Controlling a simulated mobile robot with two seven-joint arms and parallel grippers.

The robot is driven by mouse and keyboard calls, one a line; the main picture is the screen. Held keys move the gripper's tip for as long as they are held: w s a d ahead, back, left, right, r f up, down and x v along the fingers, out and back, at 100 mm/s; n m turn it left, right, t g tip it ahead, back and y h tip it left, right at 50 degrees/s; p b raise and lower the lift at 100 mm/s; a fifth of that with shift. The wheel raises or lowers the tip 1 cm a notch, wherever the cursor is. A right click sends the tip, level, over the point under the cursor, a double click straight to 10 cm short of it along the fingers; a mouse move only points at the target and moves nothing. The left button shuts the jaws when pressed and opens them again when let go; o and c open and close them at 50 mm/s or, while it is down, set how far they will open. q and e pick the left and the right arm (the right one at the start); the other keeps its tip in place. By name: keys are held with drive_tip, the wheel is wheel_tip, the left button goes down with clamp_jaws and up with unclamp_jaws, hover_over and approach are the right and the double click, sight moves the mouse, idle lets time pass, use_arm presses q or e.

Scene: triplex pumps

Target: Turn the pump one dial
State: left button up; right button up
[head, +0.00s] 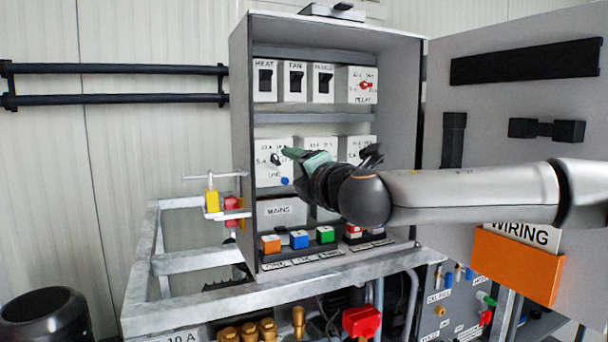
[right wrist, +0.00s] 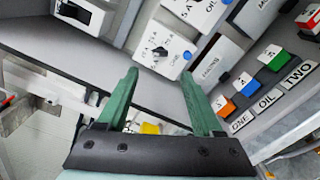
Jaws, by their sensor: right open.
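The pump one dial (head: 275,159) is a small black knob on a white module with printed settings, at the left of the cabinet's middle row. It also shows in the right wrist view (right wrist: 160,52), beside a blue button. My right gripper (head: 288,153) reaches in from the right, with its green fingers close to the dial. In the right wrist view my right gripper (right wrist: 159,74) is open, with the dial just beyond and between its fingertips. No contact with the knob is visible. My arm hides part of the neighbouring dial modules. My left gripper is not in view.
Switches (head: 294,82) and a relay dial (head: 366,86) sit above. Orange (head: 270,244), blue and green buttons stand below. The cabinet's left wall (head: 240,150) is close to the dial. The open door (head: 480,110) is at the right, and a yellow padlock (head: 212,200) hangs outside left.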

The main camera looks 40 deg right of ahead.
drive_tip(key=shift+v, duration=1.55)
